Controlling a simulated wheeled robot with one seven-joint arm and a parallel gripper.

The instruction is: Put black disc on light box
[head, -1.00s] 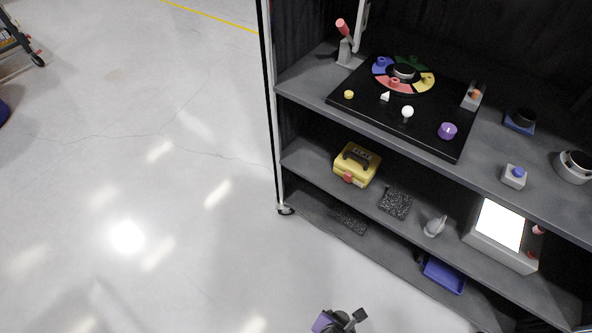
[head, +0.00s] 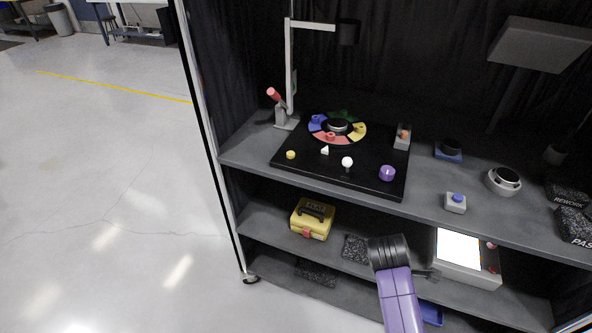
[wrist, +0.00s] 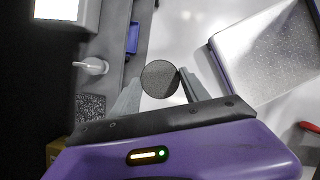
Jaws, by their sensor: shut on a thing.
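The black disc (wrist: 160,78) is a round, dark, speckled plate in the wrist view. My gripper (wrist: 158,86) is shut on it, with the two grey fingers at its left and right edges. In the head view my purple arm rises in front of the lower shelf, and the disc cannot be made out there. The light box (head: 458,246) is a grey case with a bright white panel on the middle shelf, right of my arm. Its lit panel also shows at the top left of the wrist view (wrist: 58,9). The disc is apart from it.
A red knob (head: 491,245) is on the light box's right side. A yellow case (head: 312,219) and a dark speckled square (head: 356,248) are left on the same shelf. The upper shelf (head: 250,150) overhangs, holding a black board (head: 300,168). A blue tray (head: 431,313) lies below.

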